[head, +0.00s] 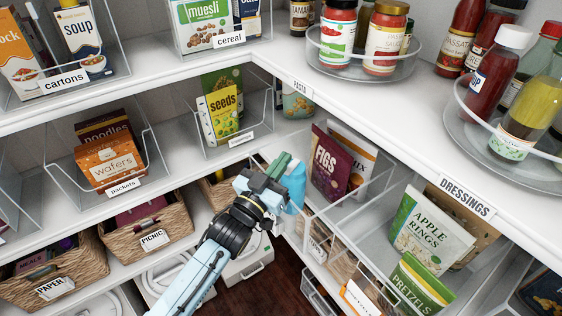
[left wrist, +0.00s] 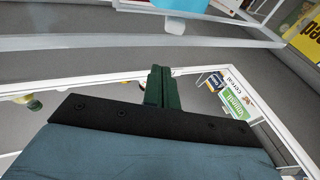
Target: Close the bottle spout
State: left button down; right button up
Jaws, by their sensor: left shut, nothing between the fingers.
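My left gripper (head: 278,166) is at the inner corner of the shelves in the head view, its green fingers together with nothing seen between them. The shut fingers (left wrist: 161,88) also show in the middle of the left wrist view. A light blue thing (head: 296,184), perhaps the bottle, is just right of the gripper and partly hidden by it. A light blue thing with a paler end (left wrist: 180,8) shows at the top edge of the left wrist view, apart from the fingers. I cannot make out the spout or whether it is open. My right gripper is in neither view.
A clear bin with a figs pouch (head: 328,166) stands right of the gripper. A seeds pouch (head: 219,113) in a clear holder is above left. Wicker baskets, one marked picnic (head: 150,226), line the lower left shelf. Shelf edges close in on both sides of the arm.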

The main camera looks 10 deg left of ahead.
pick_arm(q)
jog(key=b+v, duration=0.1)
jog(key=v, duration=0.9)
jog(key=s+a+f+n+g+y+b, duration=0.1)
jog(key=s+a+f+g+y, duration=0.15)
jog(key=f, duration=0.85)
jog(key=s+a+f+g+y, duration=0.1)
jog(key=s+a+f+g, duration=0.15)
jog(key=f, duration=0.85)
jog(key=s+a+f+n+g+y+b, duration=0.1)
jog(key=s+f+g+y, duration=0.15)
jog(key=f, duration=0.85)
jog(key=s+a+f+g+y, duration=0.1)
jog(key=s+a+f+g, duration=0.1)
jog(key=s+f, duration=0.5)
jog(key=s+a+f+g+y+b, duration=0.1)
jog(key=s+a+f+g, duration=0.2)
jog(key=s, duration=1.2)
jog(key=s+a+f+g, duration=0.2)
jog(key=s+f+g, duration=0.3)
jog(key=s+f, duration=0.5)
jog(key=shift+s+f+n+y, duration=0.3)
jog(key=shift+s+f+y, duration=0.1)
jog(key=shift+s, duration=0.35)
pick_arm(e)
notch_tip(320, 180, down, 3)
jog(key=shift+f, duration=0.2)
pick_arm(q)
jog(key=shift+a, duration=0.15)
